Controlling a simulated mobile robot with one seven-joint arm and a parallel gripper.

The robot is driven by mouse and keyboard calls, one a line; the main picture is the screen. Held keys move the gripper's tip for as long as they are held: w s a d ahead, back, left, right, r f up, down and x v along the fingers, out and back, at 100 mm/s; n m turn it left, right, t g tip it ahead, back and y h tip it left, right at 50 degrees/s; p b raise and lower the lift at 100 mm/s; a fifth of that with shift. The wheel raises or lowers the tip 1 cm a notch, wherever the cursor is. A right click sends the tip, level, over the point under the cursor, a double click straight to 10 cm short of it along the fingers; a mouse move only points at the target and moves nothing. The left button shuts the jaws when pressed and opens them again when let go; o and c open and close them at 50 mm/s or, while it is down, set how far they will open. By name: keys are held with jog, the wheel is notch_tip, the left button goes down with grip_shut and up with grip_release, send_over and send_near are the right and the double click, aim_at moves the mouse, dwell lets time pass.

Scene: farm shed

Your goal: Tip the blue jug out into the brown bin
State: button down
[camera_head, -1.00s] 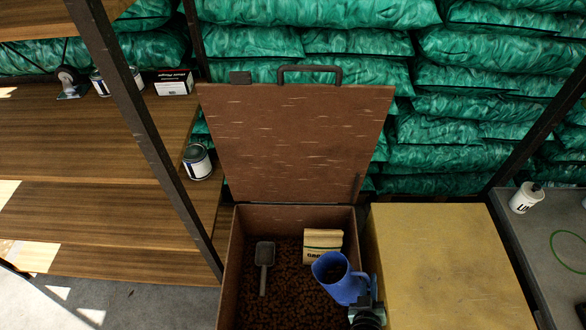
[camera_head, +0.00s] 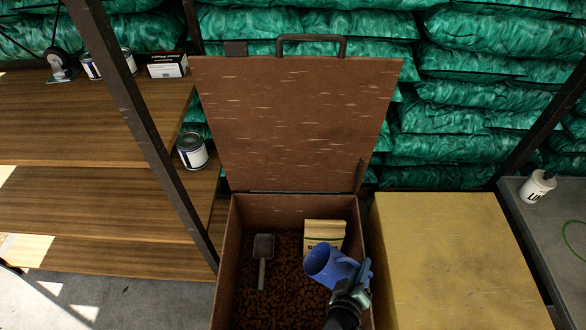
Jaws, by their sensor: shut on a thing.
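The brown bin (camera_head: 232,240) stands at the bottom centre with its lid (camera_head: 295,125) raised at the back. Brown pellets (camera_head: 288,290) cover its floor. The blue jug (camera_head: 326,263) is over the right part of the bin, tilted with its mouth toward the left. My gripper (camera_head: 352,280) is at the jug's right side and shut on it; the fingertips are partly hidden. I cannot tell whether anything is inside the jug or pouring out.
A grey scoop (camera_head: 263,255) lies on the pellets at the left. A tan packet (camera_head: 324,234) stands in the bin behind the jug. A yellow box (camera_head: 450,255) adjoins the bin's right side. A wooden shelf (camera_head: 90,120) with a metal post is to the left.

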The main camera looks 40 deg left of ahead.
aim_at(351, 259)
jog(key=shift+s+a+r+n+t+h+b, duration=0.1)
jog(key=shift+a+r+n+t+h+b, duration=0.35)
jog(key=shift+b, duration=0.8)
jog(key=r, duration=0.1)
jog(key=a+r+n+b, duration=0.2)
jog(key=shift+s+r+h, duration=0.15)
jog(key=shift+s+h, duration=0.15)
jog(key=shift+h, duration=0.05)
jog(key=shift+r+t, duration=0.25)
jog(key=shift+r, duration=0.15)
jog(key=shift+s+a+r+n+t+h+b, duration=0.1)
jog(key=shift+s+a+r+n+h+b, duration=0.15)
jog(key=shift+a, duration=0.25)
jog(key=shift+s+a+r+n+t+b, duration=0.1)
jog(key=shift+a+r+n+b, duration=0.1)
jog(key=shift+a+b, duration=0.25)
jog(key=shift+s+a+r+n+t+h+b, duration=0.15)
jog(key=shift+a+r+n+b, duration=0.1)
jog(key=shift+a, duration=0.3)
jog(key=shift+a+r, duration=0.1)
jog(key=shift+s+a+r+n+t+h+b, duration=0.2)
jog(key=shift+a+r+n+b, duration=0.2)
jog(key=shift+a, duration=0.2)
jog(key=shift+s+a+r+n+t+h+b, duration=0.2)
jog(key=shift+s+a+r+n+b, duration=0.1)
jog(key=shift+a+n+b, duration=0.2)
jog(key=shift+s+a+r+n+t+h+b, duration=0.2)
jog(key=shift+a+r+n+b, duration=0.2)
jog(key=shift+a, duration=0.25)
